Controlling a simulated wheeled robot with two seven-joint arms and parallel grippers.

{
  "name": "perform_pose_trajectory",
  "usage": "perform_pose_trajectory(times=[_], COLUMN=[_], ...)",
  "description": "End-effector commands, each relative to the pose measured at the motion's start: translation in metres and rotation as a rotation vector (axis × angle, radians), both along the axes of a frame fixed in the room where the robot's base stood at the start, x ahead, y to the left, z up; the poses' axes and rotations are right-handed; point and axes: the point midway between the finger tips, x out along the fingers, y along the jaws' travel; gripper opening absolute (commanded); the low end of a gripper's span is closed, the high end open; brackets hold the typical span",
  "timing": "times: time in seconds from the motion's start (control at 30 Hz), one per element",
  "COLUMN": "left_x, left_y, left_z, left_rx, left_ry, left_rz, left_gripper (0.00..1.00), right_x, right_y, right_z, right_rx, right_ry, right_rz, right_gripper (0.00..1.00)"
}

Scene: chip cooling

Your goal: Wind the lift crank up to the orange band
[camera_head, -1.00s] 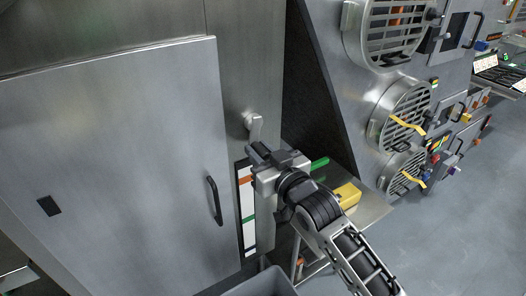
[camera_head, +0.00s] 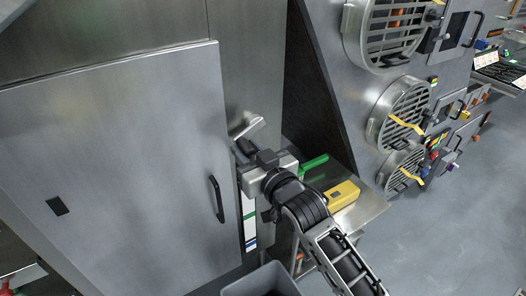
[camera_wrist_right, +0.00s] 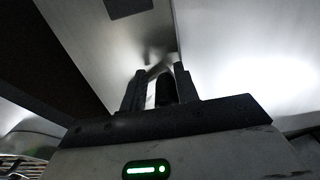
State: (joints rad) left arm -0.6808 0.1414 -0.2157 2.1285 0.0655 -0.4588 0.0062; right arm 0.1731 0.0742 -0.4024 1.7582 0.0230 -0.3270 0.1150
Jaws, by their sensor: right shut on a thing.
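The lift crank (camera_head: 247,126) is a metal arm on the grey cabinet wall, tilted up to the right in the head view. My right gripper (camera_head: 244,148) is at its lower end. In the right wrist view the gripper (camera_wrist_right: 160,88) is shut on the dark crank handle (camera_wrist_right: 164,88), which stands between its two fingers. A white strip with coloured bands (camera_head: 249,222) is on the wall below; green and blue bands show. The orange band is hidden behind my right gripper and wrist. My left gripper is not in view.
A cabinet door with a black handle (camera_head: 216,199) is just left of my right gripper. A shelf (camera_head: 366,212) with a yellow box (camera_head: 342,195) and a green item (camera_head: 314,164) is to the right. A grey bin (camera_head: 262,283) stands below.

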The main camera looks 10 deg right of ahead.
Motion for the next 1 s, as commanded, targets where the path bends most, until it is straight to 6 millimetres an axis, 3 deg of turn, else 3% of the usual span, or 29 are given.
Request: perform_pose_trajectory(times=[0.03, 0.43, 0.5, 1.0], left_x=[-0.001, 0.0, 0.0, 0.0], left_y=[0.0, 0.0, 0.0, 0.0], left_z=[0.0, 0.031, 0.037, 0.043], left_rx=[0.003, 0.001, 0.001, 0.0], left_ry=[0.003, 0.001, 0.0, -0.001], left_rz=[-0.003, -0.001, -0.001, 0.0], left_gripper=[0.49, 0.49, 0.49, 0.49], right_x=[0.002, 0.0, 0.0, -0.002], right_y=[-0.002, 0.001, 0.002, 0.004], right_z=[0.011, 0.038, 0.044, 0.042], right_rx=[0.006, 0.005, 0.005, 0.003], right_ry=[-0.027, -0.028, -0.028, -0.014], right_rz=[-0.003, -0.009, -0.009, -0.005], right_gripper=[0.23, 0.19, 0.0, 0.0])
